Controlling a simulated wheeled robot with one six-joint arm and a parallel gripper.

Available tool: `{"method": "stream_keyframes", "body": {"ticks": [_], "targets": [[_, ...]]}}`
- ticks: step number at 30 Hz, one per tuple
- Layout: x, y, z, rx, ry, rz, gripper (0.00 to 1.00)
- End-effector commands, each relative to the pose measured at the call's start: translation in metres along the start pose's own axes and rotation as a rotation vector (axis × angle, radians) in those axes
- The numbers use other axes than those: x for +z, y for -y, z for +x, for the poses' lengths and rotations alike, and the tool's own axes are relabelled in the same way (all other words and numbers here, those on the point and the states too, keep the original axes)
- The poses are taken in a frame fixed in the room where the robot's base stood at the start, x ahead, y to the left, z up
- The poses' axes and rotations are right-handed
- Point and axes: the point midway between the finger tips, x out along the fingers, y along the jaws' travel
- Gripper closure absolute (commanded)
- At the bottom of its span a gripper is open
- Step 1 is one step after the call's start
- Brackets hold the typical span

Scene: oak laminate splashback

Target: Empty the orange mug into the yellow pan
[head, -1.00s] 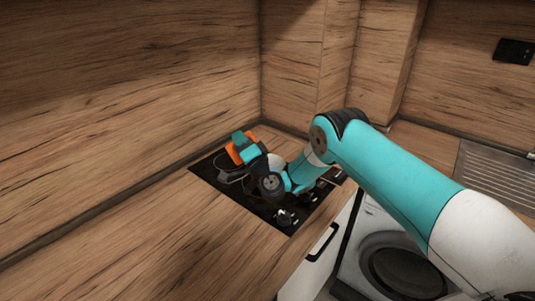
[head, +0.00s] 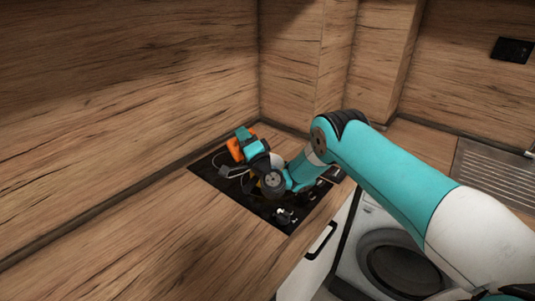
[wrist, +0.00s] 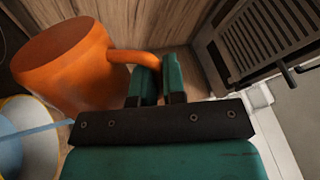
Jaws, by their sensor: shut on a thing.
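My gripper (wrist: 158,84) is shut on the handle of the orange mug (wrist: 75,75). In the wrist view the mug fills the upper left; its smooth, closed-looking end faces up-left, and its opening is not seen. A pale blue streak (wrist: 40,132) runs from the mug's lower end to the left. Below it lies a round whitish vessel with yellow and pale blue patches (wrist: 35,150), probably the yellow pan. In the head view the mug (head: 236,149) is tilted above the hob's far left part.
The black hob (head: 270,212) is set in the wooden counter (head: 150,225). A wooden splashback (head: 130,90) stands close behind the mug. A ribbed metal drainer (head: 500,175) is at the right; a washing machine (head: 395,265) stands below the counter. The counter at left is clear.

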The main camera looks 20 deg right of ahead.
Motion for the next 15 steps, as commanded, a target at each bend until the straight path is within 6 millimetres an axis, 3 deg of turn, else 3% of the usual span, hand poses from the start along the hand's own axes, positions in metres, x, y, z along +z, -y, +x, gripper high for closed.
{"method": "stream_keyframes", "body": {"ticks": [15], "targets": [[-0.0076, 0.0021, 0.0014, -0.009, -0.02, 0.054, 1.0]]}}
